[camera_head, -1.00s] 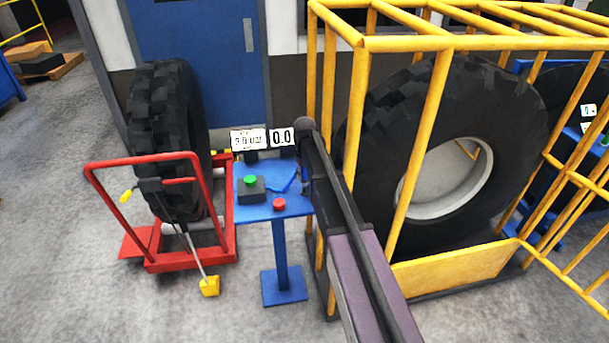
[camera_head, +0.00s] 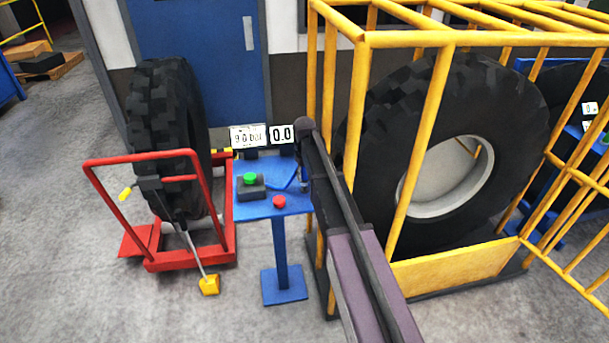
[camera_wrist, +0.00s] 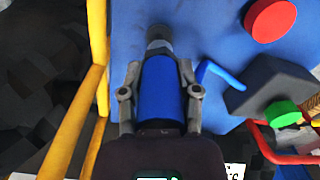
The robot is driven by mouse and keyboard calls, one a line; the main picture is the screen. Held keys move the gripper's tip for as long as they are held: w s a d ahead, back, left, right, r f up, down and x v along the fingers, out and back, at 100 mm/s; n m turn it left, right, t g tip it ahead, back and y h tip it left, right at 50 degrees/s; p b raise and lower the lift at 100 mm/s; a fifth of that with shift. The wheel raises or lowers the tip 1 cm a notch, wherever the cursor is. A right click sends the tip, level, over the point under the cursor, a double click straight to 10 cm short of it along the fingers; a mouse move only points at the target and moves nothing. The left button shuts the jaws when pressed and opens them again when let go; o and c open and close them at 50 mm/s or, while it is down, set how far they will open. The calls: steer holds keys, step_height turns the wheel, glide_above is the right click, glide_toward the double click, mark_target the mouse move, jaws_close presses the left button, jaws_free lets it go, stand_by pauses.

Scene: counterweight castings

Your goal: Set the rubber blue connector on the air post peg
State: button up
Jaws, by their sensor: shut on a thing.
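The blue connector (camera_wrist: 162,95) is a blue cylinder with a grey metal end (camera_wrist: 158,38), seen in the wrist view. My gripper (camera_wrist: 160,72) is shut on it, one finger on each side. It is over the blue top of the post (camera_head: 262,210), whose stem and square foot show in the head view. A thin bent blue peg (camera_wrist: 214,72) stands on that top, right of the connector in the wrist view, and appears apart from it. In the head view my arm hides most of the gripper and connector.
The post top carries a dark box with a green button (camera_head: 250,180) and a red button (camera_head: 279,202). A yellow cage (camera_head: 430,42) with a large tyre (camera_head: 385,130) stands close on the right. A red trolley (camera_head: 190,262) stands on the left.

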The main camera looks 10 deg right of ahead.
steer(key=shift+f+b, duration=1.1)
steer(key=shift+f, duration=0.05)
steer(key=o, duration=1.1)
steer(key=shift+o, duration=0.2)
steer(key=shift+r, duration=0.15)
